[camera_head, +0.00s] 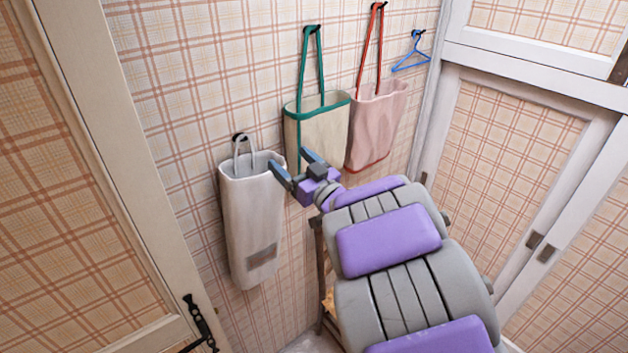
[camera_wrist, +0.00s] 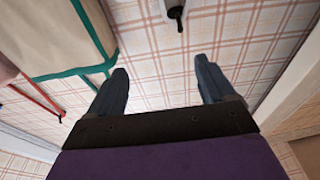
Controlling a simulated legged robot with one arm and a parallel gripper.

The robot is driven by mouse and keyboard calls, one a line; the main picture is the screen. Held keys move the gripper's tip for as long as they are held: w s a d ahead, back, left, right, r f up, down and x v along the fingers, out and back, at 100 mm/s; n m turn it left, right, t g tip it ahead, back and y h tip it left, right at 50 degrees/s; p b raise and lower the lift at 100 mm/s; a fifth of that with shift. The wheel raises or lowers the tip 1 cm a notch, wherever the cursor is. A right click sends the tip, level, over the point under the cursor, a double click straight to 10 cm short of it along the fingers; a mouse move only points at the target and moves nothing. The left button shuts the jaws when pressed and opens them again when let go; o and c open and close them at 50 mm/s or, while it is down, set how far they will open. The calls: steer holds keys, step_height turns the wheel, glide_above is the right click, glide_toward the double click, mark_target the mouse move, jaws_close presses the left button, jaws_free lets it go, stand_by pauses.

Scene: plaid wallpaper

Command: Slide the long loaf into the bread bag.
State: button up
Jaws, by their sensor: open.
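A tall, narrow off-white bag (camera_head: 252,225) hangs by a loop from a dark hook on the left part of the wall and seems to be the bread bag. Its mouth faces up, and a small brown-grey patch shows low on its front. My gripper (camera_head: 291,163) is open beside the bag's upper right edge. In the wrist view its two blue-grey fingers (camera_wrist: 163,70) are spread with nothing between them. No long loaf can be made out clearly. A small orange-brown patch (camera_head: 329,301) shows beside my arm, mostly hidden, and I cannot tell what it is.
A cream bag with green trim (camera_head: 318,133) and a pink bag with red trim (camera_head: 377,125) hang right of the bread bag. A blue hanger (camera_head: 411,56) hangs farther right. A dark wooden stand (camera_head: 320,262) is partly behind my arm. A door frame (camera_head: 125,170) bounds the left.

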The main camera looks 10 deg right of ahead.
steer(key=b+v, duration=0.5)
steer(key=v, duration=0.2)
steer(key=shift+s+d, duration=0.2)
steer(key=shift+s, duration=0.1)
stand_by(0.4)
